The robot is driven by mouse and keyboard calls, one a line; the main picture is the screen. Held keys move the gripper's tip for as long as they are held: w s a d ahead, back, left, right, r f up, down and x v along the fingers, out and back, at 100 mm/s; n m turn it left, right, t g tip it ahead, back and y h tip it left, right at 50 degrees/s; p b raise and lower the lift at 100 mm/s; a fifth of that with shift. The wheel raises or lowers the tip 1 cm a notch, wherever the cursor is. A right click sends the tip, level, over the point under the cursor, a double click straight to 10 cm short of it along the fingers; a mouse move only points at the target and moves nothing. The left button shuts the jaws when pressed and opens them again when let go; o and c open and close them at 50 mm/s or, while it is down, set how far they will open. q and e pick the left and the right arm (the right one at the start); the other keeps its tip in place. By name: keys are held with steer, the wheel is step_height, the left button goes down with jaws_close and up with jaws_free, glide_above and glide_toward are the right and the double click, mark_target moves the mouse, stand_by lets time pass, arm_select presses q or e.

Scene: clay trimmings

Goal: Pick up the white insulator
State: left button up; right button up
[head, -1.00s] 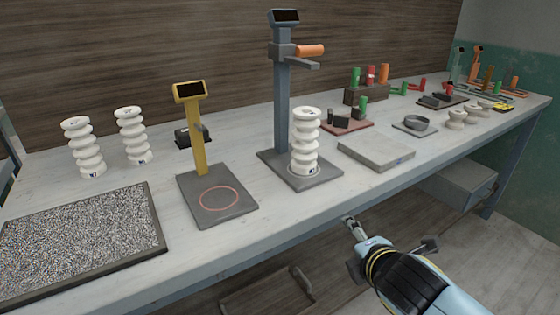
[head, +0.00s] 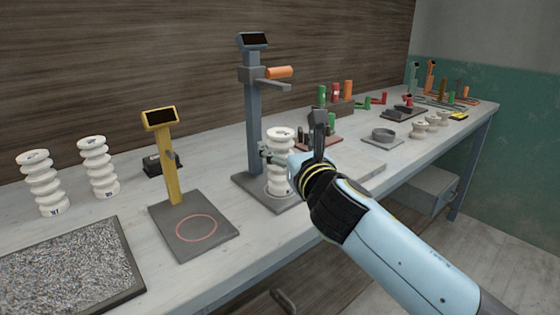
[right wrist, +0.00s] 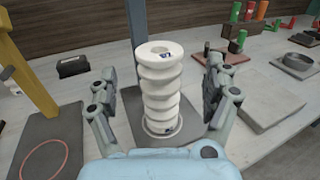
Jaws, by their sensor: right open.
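A white ribbed insulator (head: 279,148) stands upright on the base plate of the grey post stand (head: 254,120). My right gripper reaches it from the front right and hides part of it in the head view. In the right wrist view the insulator (right wrist: 159,85) stands between the two open fingers of my right gripper (right wrist: 160,100), with a gap visible on each side. Two more white insulators stand upright at the left, one nearer (head: 42,183) and one farther back (head: 98,167). My left gripper is not in view.
A yellow stand (head: 168,150) with a red ring on its plate is to the left. A tray of grey granules (head: 125,265) lies at the front left. A grey slab (right wrist: 268,104), a dark dish (head: 385,135) and small coloured parts lie to the right.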

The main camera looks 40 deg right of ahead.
mark_target(280, 133)
steer(key=x, duration=0.5)
steer(key=shift+w+r, duration=0.1)
steer(key=shift+w, duration=0.2)
jaws_close()
